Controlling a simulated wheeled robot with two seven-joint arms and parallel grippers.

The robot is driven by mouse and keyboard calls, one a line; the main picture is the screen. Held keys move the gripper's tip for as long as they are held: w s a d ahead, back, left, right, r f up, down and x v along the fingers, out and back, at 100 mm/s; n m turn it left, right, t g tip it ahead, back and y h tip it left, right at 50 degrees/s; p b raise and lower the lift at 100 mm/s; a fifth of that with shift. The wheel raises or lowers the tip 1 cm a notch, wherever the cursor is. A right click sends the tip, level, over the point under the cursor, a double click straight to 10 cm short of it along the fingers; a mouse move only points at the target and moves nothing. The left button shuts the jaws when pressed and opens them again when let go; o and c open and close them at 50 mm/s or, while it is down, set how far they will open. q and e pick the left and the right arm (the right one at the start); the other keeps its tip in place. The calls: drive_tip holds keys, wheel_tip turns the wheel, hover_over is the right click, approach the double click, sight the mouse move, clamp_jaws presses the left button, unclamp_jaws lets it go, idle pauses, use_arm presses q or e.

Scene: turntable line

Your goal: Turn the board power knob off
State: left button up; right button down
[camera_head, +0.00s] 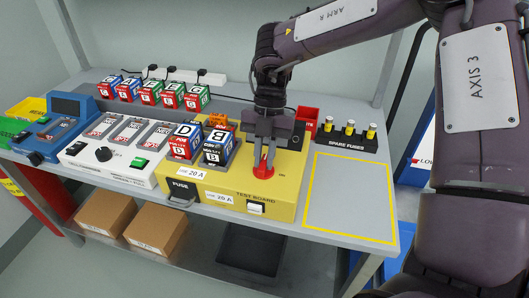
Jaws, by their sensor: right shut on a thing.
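The yellow test board (285,204) sits on the bench at the middle of the camera_head view. The red power knob (263,171) is on its top face, right of two lettered blocks (216,147). My right gripper (264,169) comes down from above with its fingers at the knob, shut on it. The fingers hide part of the knob, so I cannot tell which way it points. A white rocker switch (255,208) is on the board's front. My left gripper is not in view.
Spare fuses (349,129) stand in a black rack at the back right. The yellow-outlined area (350,200) to the right is clear. A white unit with a black dial (104,154) stands left of the board. Several lettered blocks (172,96) line the back.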

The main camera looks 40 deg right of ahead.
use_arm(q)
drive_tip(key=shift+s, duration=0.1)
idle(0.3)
use_arm(e)
drive_tip(key=c, duration=1.4)
unclamp_jaws()
